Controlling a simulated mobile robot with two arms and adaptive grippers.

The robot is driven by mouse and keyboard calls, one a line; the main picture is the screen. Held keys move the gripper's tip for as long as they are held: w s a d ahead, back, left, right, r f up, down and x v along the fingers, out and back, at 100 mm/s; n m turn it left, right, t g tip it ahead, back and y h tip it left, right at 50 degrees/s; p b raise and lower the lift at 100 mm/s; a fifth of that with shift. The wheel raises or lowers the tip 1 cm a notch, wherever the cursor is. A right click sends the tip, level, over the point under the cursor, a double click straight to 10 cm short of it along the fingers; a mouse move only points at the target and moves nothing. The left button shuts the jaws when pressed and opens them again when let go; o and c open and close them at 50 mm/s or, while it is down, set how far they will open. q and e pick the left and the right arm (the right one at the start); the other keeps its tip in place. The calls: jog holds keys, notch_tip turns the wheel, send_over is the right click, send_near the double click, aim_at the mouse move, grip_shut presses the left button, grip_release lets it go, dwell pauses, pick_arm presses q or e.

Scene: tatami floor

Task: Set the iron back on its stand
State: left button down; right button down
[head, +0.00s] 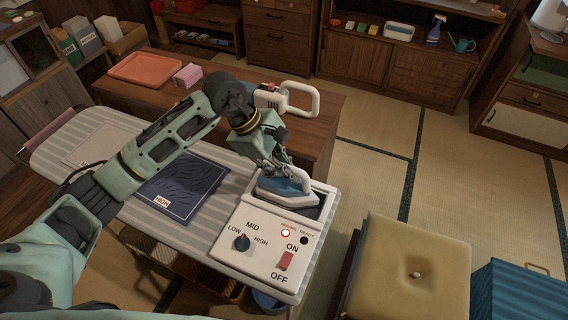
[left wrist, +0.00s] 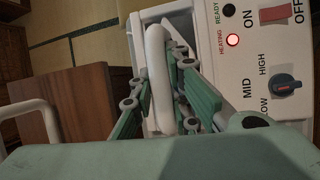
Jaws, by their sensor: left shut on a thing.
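The iron (head: 285,188), blue with a white handle, is at the dark-topped stand (head: 322,203) on the ironing board's right end. My left gripper (head: 272,160) is shut on its handle from above. In the left wrist view the white handle (left wrist: 158,75) lies between my green fingers (left wrist: 160,105). I cannot tell whether the iron rests on the stand or hovers just over it; the gripper hides part of it. The white control panel (head: 262,255) has a lit red heating lamp (head: 285,233) and a dark ready lamp. My right gripper is out of view.
A navy cloth (head: 180,187) labelled HIGH and a pale cloth (head: 100,145) lie on the striped board. Behind is a wooden desk (head: 325,115) with a white-handled appliance (head: 285,98) and an orange tray (head: 146,68). A tan cushioned stool (head: 410,265) stands right; tatami is open beyond.

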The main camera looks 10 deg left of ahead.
pick_arm(q)
jog(key=c, duration=1.7)
grip_release()
jog(key=shift+o, duration=0.2)
jog(key=shift+f, duration=0.1)
jog(key=shift+r, duration=0.3)
jog(key=b+v, duration=0.2)
jog(key=v, duration=0.9)
jog(key=shift+a+r, duration=0.15)
jog(key=shift+r, duration=0.15)
jog(key=shift+s, duration=0.1)
